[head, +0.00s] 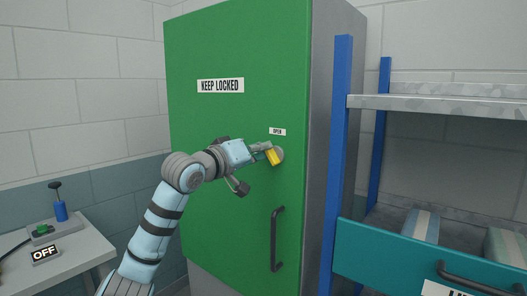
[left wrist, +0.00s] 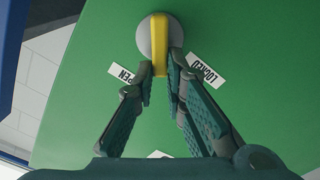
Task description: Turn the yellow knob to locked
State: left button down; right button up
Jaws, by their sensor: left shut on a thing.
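The yellow knob (head: 271,157) sits on a grey round base at the right side of the green cabinet door (head: 215,45). In the left wrist view the yellow knob (left wrist: 161,40) is a bar across the grey disc (left wrist: 145,38), and its near end lies between the OPEN label (left wrist: 122,74) and the LOCKED label (left wrist: 203,69). My left gripper (head: 262,153) is shut on the knob. In the left wrist view its fingertips (left wrist: 161,73) flank the bar's near end. In the head view the LOCKED label cannot be seen. My right gripper is not in view.
A dark door handle (head: 276,240) stands below the knob. A KEEP LOCKED sign (head: 220,86) is on the door. A shelf rack with a blue post (head: 340,150) and a teal drawer (head: 420,262) is at right. A table (head: 75,262) with an OFF sign is at left.

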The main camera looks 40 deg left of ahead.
pick_arm(q)
jog(key=n+b, duration=0.1)
jog(key=n, duration=0.2)
jog(key=f+n+b, duration=0.1)
jog(key=n, duration=0.2)
jog(key=a+f+n+b, duration=0.1)
jog(key=n, duration=0.3)
jog(key=shift+n, duration=0.3)
dwell(0.4)
jog(key=c, duration=1.6)
grip_release()
jog(key=shift+a+f, duration=0.1)
jog(key=shift+c, duration=0.2)
